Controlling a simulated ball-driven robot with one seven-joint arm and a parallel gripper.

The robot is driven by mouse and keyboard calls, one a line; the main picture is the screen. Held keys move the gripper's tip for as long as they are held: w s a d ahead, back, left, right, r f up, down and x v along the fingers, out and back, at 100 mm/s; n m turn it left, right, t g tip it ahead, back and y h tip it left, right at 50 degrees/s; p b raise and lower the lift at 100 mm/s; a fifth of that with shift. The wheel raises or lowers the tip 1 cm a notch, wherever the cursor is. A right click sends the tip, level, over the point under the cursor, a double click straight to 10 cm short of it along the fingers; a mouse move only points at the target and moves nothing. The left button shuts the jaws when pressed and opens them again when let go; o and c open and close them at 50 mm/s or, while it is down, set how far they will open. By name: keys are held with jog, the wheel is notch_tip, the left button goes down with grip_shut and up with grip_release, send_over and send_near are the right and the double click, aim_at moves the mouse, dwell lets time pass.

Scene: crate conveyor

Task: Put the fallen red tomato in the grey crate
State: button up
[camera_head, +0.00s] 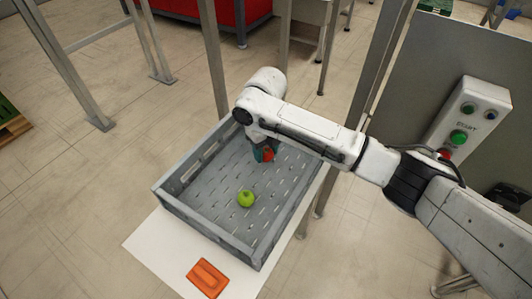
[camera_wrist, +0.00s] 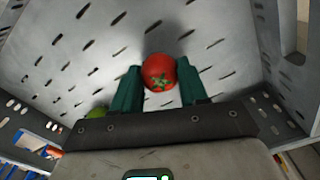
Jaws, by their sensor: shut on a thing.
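The red tomato (camera_wrist: 159,72) is between the two green fingers of my gripper (camera_wrist: 160,88) in the wrist view, and the fingers are shut on it. In the head view the tomato (camera_head: 268,155) shows at the tip of my gripper (camera_head: 264,153), partly hidden by my arm. It is over the inside of the grey crate (camera_head: 178,207), near the far right part of the crate. The crate's slotted floor (camera_wrist: 100,40) lies behind the tomato in the wrist view. I cannot tell whether the tomato touches the floor.
A green apple (camera_head: 246,198) lies in the crate's nearer half. An orange object (camera_head: 207,278) lies on the white surface (camera_head: 152,243) before the crate. Metal posts (camera_head: 213,60) stand behind the crate. A control box with buttons (camera_head: 470,115) is at the right.

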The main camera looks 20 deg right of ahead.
aim_at(266, 151)
jog(key=shift+f, duration=0.5)
jog(key=shift+f, duration=0.15)
jog(key=o, duration=1)
jog(key=shift+o, duration=0.2)
notch_tip(266, 151, up, 12)
jog(key=p, duration=0.2)
